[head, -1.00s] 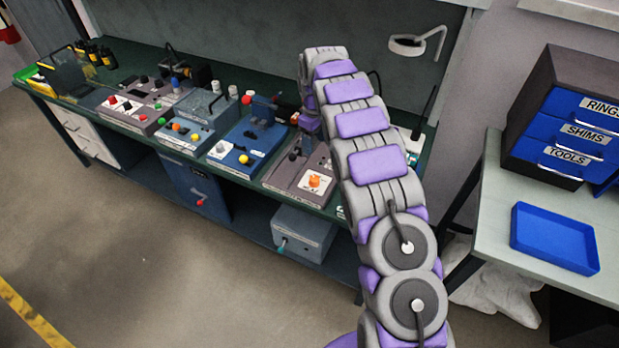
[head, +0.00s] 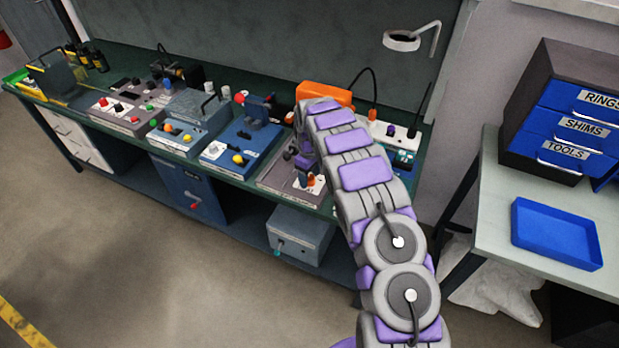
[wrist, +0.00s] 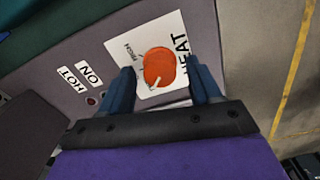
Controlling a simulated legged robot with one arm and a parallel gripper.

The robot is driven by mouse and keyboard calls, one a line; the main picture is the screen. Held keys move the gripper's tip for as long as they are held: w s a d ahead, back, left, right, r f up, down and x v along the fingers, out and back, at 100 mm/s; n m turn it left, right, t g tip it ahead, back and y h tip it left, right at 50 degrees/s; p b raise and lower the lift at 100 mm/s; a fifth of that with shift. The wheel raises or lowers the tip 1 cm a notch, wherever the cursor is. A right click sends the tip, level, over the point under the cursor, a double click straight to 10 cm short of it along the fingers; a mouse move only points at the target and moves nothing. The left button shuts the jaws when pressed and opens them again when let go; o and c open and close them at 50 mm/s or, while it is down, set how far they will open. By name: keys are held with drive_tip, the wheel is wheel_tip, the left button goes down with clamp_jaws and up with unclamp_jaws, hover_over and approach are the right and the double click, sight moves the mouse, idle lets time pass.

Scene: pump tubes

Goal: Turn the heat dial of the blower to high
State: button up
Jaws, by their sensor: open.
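The heat dial (wrist: 158,66) is a round orange knob on a white label plate (wrist: 152,22) in the wrist view. The word HEAT stands to its right and smaller lettering, apparently HIGH, to its upper left. A pale pointer mark shows at the dial's lower edge. My gripper (wrist: 161,72) is open, with one blue finger on each side of the dial. I cannot tell whether the fingers touch it. In the head view my gripper (head: 306,172) is low over the blower's grey control panel (head: 277,178), and the dial is mostly hidden behind it.
A blue control box (head: 240,147) and other panels with knobs stand left along the green bench. An orange unit (head: 322,93) and a power strip (head: 390,132) are behind my arm. A side table with a blue tray (head: 555,232) is at right.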

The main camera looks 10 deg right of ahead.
drive_tip(key=shift+f, duration=0.35)
drive_tip(key=c, duration=1)
drive_tip(key=shift+c, duration=0.2)
